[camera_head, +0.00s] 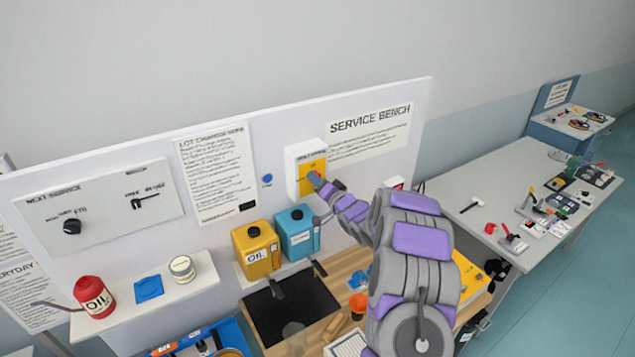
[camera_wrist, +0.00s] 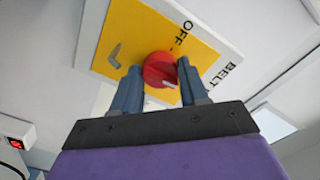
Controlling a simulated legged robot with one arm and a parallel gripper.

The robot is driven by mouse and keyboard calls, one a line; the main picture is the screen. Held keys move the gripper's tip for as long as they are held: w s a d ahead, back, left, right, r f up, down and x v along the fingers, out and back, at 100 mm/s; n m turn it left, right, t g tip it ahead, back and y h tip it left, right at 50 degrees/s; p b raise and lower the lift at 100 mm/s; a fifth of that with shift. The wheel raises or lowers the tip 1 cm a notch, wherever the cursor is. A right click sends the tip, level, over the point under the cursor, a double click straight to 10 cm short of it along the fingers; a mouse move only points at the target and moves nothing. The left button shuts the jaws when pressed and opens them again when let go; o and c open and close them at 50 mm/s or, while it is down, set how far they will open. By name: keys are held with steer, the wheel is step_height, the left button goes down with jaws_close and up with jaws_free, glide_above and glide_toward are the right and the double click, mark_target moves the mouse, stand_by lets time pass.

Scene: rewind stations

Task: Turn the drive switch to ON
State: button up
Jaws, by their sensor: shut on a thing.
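The drive switch is a round red knob (camera_wrist: 160,69) on a yellow plate (camera_wrist: 120,30) in the wrist view. A white mark shows on the knob's lower right part, while the printed OFF (camera_wrist: 180,36) is above and to its right. I cannot read an ON label. My gripper (camera_wrist: 158,82) has one blue-grey finger on each side of the knob and is shut on it. In the head view the yellow plate (camera_head: 308,166) sits on a white box on the upright panel, and my gripper (camera_head: 320,184) reaches it, mostly hiding the knob.
Below are a yellow oil can (camera_head: 256,252) and a blue can (camera_head: 297,232), close under my arm. A shelf at left holds a red oil can (camera_head: 94,297) and a white tub (camera_head: 182,268). A grey table (camera_head: 470,187) with several tools stands at right.

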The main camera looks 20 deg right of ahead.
steer(key=shift+d+m, duration=0.1)
steer(key=shift+m, duration=0.3)
steer(key=o, duration=1.1)
steer(key=shift+d, duration=0.2)
steer(key=shift+c, duration=0.2)
steer(key=shift+s, duration=0.15)
steer(key=s+d+b, duration=0.1)
steer(key=s+b, duration=0.1)
steer(key=s, duration=0.6)
steer(key=s+d+b, duration=0.2)
steer(key=s, duration=0.6)
steer(key=shift+s+d, duration=0.25)
steer(key=shift+s, duration=0.1)
steer(key=shift+f, duration=0.1)
